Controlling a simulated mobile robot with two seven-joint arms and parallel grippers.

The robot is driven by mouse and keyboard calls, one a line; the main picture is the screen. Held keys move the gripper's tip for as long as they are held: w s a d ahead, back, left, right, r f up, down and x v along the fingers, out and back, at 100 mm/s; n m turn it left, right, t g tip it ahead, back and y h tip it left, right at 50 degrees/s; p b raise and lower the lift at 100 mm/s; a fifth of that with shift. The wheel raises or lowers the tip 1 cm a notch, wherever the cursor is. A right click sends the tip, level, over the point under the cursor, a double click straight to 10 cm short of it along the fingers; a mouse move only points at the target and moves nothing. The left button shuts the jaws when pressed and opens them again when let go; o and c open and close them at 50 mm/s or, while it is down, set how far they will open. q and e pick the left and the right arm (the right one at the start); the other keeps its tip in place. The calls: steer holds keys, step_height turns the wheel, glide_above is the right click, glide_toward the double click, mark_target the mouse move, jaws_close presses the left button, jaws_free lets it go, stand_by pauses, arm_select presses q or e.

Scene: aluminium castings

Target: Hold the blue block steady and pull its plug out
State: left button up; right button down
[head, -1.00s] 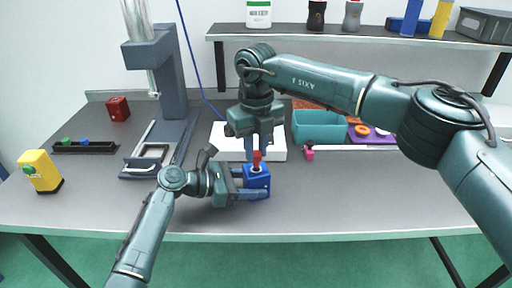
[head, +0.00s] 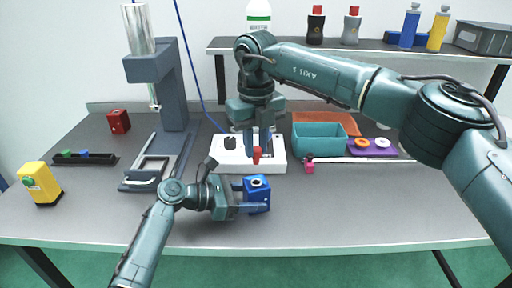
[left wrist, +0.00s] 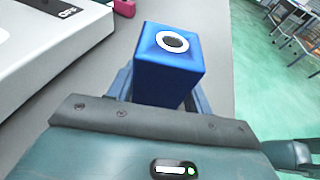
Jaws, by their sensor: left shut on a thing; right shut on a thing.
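The blue block (head: 258,197) stands on the grey table near its front, with an open round hole ringed in white on top. It also shows in the left wrist view (left wrist: 168,62), where the hole is empty. My left gripper (head: 246,196) is shut on the block from the left side. The red plug (head: 257,155) is clear of the block, above and behind it. My right gripper (head: 258,148) points down and is shut on the plug. The lower end of the plug is small and hard to make out.
A white box with a dark knob (head: 230,143) stands behind the block. A teal bin (head: 318,141) and a purple tray (head: 372,152) are at the right. A yellow block (head: 40,184) and a grey press stand (head: 172,95) are at the left. The front right table is clear.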

arm_select(q)
steer(key=o, duration=1.1)
